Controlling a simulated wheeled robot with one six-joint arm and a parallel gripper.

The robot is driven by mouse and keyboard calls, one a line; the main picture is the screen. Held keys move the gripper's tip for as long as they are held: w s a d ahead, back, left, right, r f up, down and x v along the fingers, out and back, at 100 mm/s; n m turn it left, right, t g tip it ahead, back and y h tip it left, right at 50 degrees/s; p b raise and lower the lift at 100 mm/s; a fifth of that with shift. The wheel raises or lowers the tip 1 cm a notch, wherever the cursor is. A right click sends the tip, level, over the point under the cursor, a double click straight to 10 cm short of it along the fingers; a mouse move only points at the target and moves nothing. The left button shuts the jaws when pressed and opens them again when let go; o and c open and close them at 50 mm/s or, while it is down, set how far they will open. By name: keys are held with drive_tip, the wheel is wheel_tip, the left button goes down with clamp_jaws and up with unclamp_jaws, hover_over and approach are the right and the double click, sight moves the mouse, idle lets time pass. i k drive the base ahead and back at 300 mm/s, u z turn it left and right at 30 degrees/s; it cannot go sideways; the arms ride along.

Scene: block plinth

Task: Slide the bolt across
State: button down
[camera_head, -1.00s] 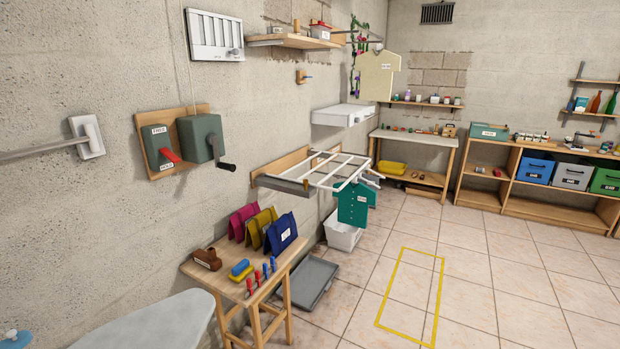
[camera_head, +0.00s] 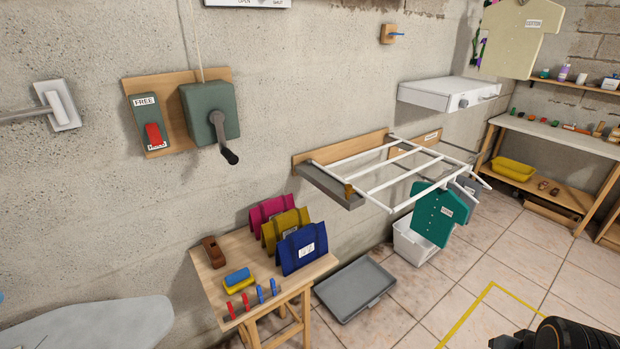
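No part is clearly readable as the bolt. A folding white drying rack (camera_head: 382,181) juts from a wooden wall board, with a small brass-coloured part (camera_head: 348,190) at its near front corner; it is too small to tell whether this is a bolt. A black rounded part of my own arm shows at the bottom right edge. No gripper fingers are in view, and nothing held is seen.
A green crank box (camera_head: 208,112) and a red lever (camera_head: 155,135) share a wall board. A small wooden table (camera_head: 222,293) holds bags, a brush and pegs. A grey tray (camera_head: 352,290) lies on the floor. A white wall unit (camera_head: 440,93) is above the rack. Tiled floor is open at right.

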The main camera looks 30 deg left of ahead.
sight(347, 187)
drive_tip(key=u, duration=0.85)
drive_tip(key=i, duration=0.95)
drive_tip(key=u, duration=1.55)
drive_tip(key=i, duration=0.4)
drive_tip(key=u, duration=0.3)
